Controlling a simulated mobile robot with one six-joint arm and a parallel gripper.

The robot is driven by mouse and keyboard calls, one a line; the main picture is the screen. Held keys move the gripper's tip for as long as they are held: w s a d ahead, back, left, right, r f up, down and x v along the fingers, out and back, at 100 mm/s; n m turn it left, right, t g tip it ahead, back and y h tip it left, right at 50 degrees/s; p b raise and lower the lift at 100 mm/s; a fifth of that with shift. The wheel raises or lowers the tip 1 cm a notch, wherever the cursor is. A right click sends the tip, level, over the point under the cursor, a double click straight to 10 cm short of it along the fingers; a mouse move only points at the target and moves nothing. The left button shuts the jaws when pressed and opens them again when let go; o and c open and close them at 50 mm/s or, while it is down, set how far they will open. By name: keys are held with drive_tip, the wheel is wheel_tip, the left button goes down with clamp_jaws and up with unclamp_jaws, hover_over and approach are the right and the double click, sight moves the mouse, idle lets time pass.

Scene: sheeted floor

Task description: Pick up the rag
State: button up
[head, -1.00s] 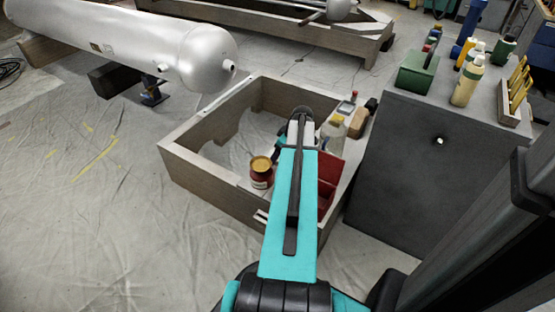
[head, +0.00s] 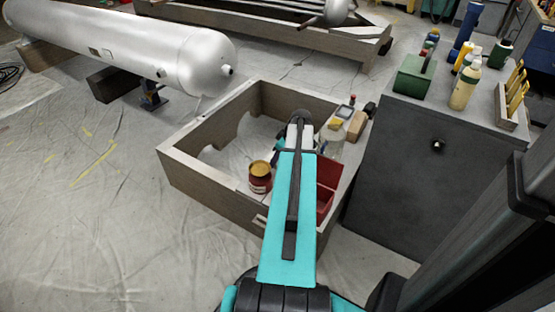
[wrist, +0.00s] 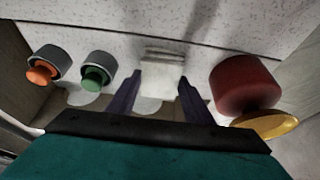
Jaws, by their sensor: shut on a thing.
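The rag (wrist: 158,84) shows in the wrist view as a small whitish, folded-looking block between the two dark purple fingers. My gripper (wrist: 160,77) is shut on it, with one finger at each side. In the head view my teal arm reaches over the wooden frame and hides the rag and most of the gripper. I cannot tell how far the rag is off the surface behind it.
A red tin with a yellow top (head: 260,176) stands close by; it is at the right in the wrist view (wrist: 245,88). Orange (wrist: 42,70) and green (wrist: 95,72) knobbed items are at the left. A red box (head: 327,190) and clear bottle (head: 332,138) are beside my arm. A grey cabinet (head: 430,185) stands right.

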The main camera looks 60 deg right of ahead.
wheel_tip(320, 180, up, 10)
drive_tip(key=p, duration=0.3)
drive_tip(key=shift+f, duration=0.25)
idle(0.3)
drive_tip(key=shift+o, duration=1.3)
drive_tip(key=shift+c, duration=0.8)
drive_tip(key=w+a+r, duration=0.5)
drive_tip(key=w+a, duration=0.7)
drive_tip(key=w, duration=0.1)
drive_tip(key=w+a+r, duration=0.5)
drive_tip(key=w+a, duration=0.7)
drive_tip(key=w+a+r, duration=0.3)
drive_tip(key=a, duration=0.8)
drive_tip(key=w+a+r, duration=0.3)
drive_tip(key=a+r, duration=0.1)
drive_tip(key=a, duration=0.8)
drive_tip(key=w+a+r, duration=0.3)
drive_tip(key=a, duration=0.8)
drive_tip(key=shift+w+a+r, duration=0.2)
drive_tip(key=shift+a+r, duration=0.05)
drive_tip(key=shift+r, duration=0.05)
drive_tip(key=shift+d, duration=0.1)
